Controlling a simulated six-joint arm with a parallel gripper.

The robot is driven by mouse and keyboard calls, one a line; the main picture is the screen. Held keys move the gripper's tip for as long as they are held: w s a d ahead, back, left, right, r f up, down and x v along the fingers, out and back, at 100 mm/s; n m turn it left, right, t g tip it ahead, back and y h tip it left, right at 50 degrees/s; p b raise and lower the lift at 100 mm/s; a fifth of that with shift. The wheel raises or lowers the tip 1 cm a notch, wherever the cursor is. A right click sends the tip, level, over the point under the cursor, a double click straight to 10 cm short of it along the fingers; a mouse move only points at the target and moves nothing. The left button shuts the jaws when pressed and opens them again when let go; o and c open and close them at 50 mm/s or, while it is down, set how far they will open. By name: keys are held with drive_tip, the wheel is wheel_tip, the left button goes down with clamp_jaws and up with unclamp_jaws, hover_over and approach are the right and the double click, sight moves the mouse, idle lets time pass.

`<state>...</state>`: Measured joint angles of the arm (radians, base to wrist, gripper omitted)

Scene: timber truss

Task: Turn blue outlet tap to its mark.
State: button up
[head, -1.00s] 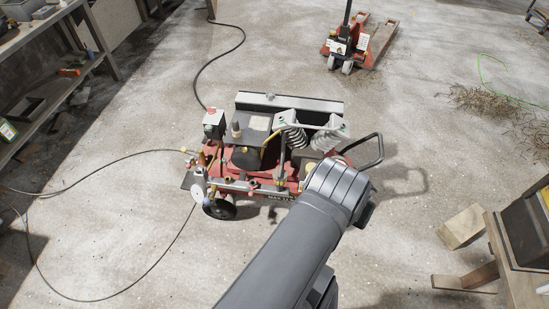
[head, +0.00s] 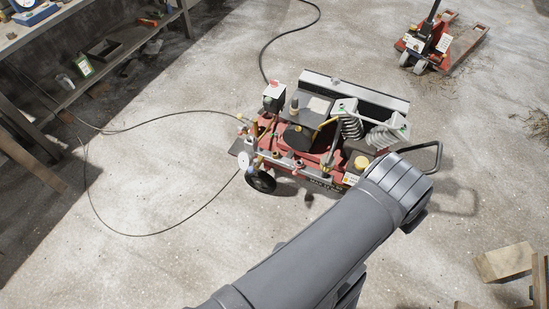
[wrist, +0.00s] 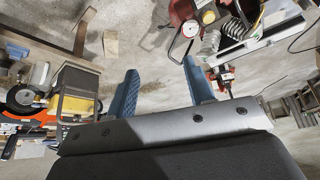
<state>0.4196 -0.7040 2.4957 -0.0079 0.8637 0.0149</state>
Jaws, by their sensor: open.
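The red compressor (head: 312,178) stands on the concrete floor in the middle of the head view, with valves and fittings along its left end. A round white gauge (head: 244,160) is at that end. I cannot make out the blue outlet tap in either view. In the wrist view, part of the compressor shows at the top right, with a white-faced gauge (wrist: 190,29). My gripper (wrist: 160,82) is open, its two blue fingers apart with only floor between them. The gripper is below and apart from the gauge in that picture. In the head view my arm hides it.
A black hose (head: 150,232) loops over the floor left of the compressor. A shelf bench (head: 110,65) stands at the upper left, a red pallet jack (head: 428,48) at the upper right. Timber (head: 505,262) lies at the lower right. Floor in front of the compressor is clear.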

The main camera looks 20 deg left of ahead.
drive_tip(key=w+d+f+m+t+h, duration=0.1)
drive_tip(key=w+d+t, duration=0.1)
drive_tip(key=w+d, duration=0.65)
drive_tip(key=w+d+f+m+t+h, duration=0.15)
drive_tip(key=w+d, duration=0.35)
drive_tip(key=w, duration=0.6)
drive_tip(key=w+a+f+n+t+y, duration=0.1)
drive_tip(key=w+a+f+n+y, duration=0.1)
drive_tip(key=w+a+f+n, duration=0.4)
drive_tip(key=w+a+f+n+t+y, duration=0.1)
drive_tip(key=w+a+f+n+y, duration=0.15)
drive_tip(key=w, duration=0.55)
drive_tip(key=w+a+f+n+t+y, duration=0.25)
drive_tip(key=w+f+n, duration=0.2)
drive_tip(key=w, duration=0.25)
drive_tip(key=w+a+f+n+g+y, duration=0.15)
drive_tip(key=a+f+n+y, duration=0.4)
drive_tip(key=a+f, duration=0.6)
drive_tip(key=n+g+y, duration=0.7)
drive_tip(key=n+y, duration=0.3)
drive_tip(key=n, duration=0.5)
approach(251, 169)
drive_tip(key=shift+t, duration=0.35)
drive_tip(key=x, duration=0.3)
drive_tip(key=f+x, duration=0.1)
drive_tip(key=x, duration=0.6)
drive_tip(key=shift+a+f, duration=0.25)
